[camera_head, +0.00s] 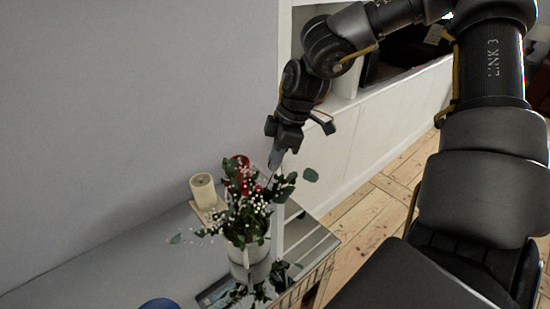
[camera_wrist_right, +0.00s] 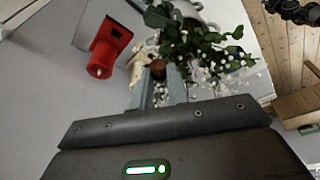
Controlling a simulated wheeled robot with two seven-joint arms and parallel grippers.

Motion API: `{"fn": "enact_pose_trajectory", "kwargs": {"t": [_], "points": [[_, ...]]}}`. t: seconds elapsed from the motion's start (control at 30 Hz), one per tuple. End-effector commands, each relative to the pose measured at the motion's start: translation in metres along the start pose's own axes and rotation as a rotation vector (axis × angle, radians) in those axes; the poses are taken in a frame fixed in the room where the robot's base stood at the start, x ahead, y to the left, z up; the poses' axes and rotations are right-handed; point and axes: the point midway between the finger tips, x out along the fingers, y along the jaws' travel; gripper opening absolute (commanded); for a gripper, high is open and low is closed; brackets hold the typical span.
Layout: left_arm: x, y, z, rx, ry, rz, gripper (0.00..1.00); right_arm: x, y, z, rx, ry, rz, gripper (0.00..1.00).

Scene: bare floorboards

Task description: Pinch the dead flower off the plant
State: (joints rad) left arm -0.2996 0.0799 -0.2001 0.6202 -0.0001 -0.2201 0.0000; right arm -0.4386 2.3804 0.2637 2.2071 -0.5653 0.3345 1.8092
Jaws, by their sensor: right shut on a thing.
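The plant (camera_head: 243,207) is a bunch of green leaves and small white blossoms in a pale vase (camera_head: 247,252) on a grey-topped table. It also shows in the right wrist view (camera_wrist_right: 208,50). A round brown dead flower (camera_wrist_right: 157,69) is between the fingertips of my right gripper (camera_wrist_right: 160,88), at the plant's left edge in that view. My right gripper (camera_head: 274,160) comes down from above onto the plant's upper right side in the head view. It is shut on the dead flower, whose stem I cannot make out. My left gripper is not in view.
A cream candle (camera_head: 203,189) stands left of the plant. A red candle (camera_wrist_right: 100,69) stands close by, partly behind the leaves in the head view. A blue object (camera_head: 158,303) is at the lower edge. A wall (camera_head: 130,110) rises behind the table; floorboards (camera_head: 365,215) lie right.

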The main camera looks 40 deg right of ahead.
Motion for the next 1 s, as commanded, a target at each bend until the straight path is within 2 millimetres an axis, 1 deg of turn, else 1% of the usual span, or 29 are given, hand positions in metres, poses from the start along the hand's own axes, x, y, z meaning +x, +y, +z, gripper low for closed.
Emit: {"fn": "enact_pose_trajectory", "kwargs": {"t": [0.03,1.0], "points": [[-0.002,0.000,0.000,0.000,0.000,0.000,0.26,-0.004,0.000,-0.001,0.000,0.000,0.001,0.00],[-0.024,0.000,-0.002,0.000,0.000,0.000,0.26,-0.043,0.000,-0.013,0.000,-0.001,0.000,0.00]]}}
